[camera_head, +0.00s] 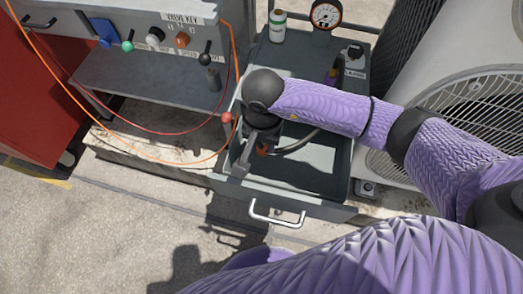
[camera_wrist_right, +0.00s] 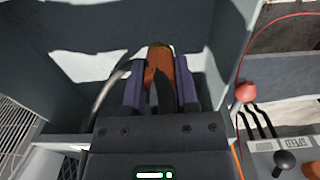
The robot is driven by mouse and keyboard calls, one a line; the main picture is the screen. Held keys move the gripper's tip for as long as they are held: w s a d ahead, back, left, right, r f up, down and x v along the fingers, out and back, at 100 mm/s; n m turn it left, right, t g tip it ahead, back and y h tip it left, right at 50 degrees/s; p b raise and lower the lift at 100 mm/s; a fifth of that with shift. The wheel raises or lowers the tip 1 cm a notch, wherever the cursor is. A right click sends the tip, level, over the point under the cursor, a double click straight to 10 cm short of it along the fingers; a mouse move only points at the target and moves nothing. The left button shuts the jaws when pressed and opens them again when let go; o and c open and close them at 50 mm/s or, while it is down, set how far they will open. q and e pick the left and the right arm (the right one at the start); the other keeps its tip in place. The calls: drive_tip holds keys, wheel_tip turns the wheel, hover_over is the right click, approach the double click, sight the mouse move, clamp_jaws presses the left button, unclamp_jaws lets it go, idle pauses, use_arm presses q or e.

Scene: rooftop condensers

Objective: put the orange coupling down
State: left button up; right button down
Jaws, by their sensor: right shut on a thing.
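My right gripper (camera_head: 259,148) reaches down into the open grey drawer (camera_head: 318,187), near its left wall. It is shut on the orange coupling (camera_wrist_right: 160,62), which shows between the two fingers of the right gripper (camera_wrist_right: 160,84) in the wrist view. In the head view only a small part of the orange coupling (camera_head: 262,152) shows below the gripper. A grey hose (camera_wrist_right: 107,92) curves beside the coupling. Whether the coupling touches the drawer floor I cannot tell. My left gripper is not in view.
A red knob (camera_head: 227,117) stands close to the drawer's left wall. A pressure gauge (camera_head: 326,14) and a white-and-green can (camera_head: 278,26) stand behind the drawer. A panel with coloured valve knobs (camera_head: 155,37) is at upper left. A condenser fan grille (camera_head: 470,115) is at right.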

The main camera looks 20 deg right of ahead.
sight(262, 159)
wheel_tip(262, 159, down, 3)
drive_tip(key=shift+r+b, duration=0.1)
drive_tip(key=shift+b, duration=0.35)
drive_tip(key=shift+r, duration=0.1)
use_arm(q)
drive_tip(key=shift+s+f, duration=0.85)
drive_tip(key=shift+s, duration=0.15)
use_arm(e)
drive_tip(key=shift+f, duration=0.55)
drive_tip(key=shift+c, duration=1.8)
unclamp_jaws()
drive_tip(key=shift+r, duration=0.2)
wheel_tip(262, 159, up, 12)
drive_tip(key=p, duration=0.6)
drive_tip(key=shift+r, duration=0.4)
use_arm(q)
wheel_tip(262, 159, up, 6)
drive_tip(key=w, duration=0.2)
